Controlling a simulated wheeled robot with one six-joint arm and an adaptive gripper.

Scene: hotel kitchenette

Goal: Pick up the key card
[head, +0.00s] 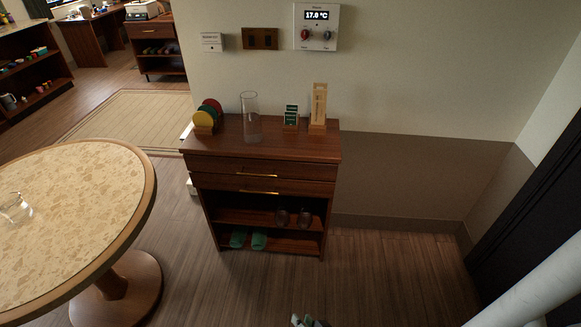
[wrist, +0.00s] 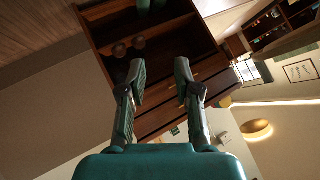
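Small dark green cards (head: 291,112) stand in a wooden holder (head: 291,125) on top of a dark wood cabinet (head: 318,145). They look like the key cards, but print on them is too small to read. A small green patch in the wrist view (wrist: 174,130), seen between the fingers, may be one of them. My gripper (wrist: 160,72) is open with nothing between its fingertips. In the head view only what looks like its tips (head: 308,321) shows at the bottom edge, well in front of the cabinet and apart from it.
On the cabinet, coloured discs (head: 206,115) and a clear glass cylinder (head: 250,118) stand left of the cards, and a tall wooden stand (head: 319,105) to the right. A round table (head: 80,190) with a glass (head: 14,208) is at left. Floor (head: 385,280) right of the cabinet is clear.

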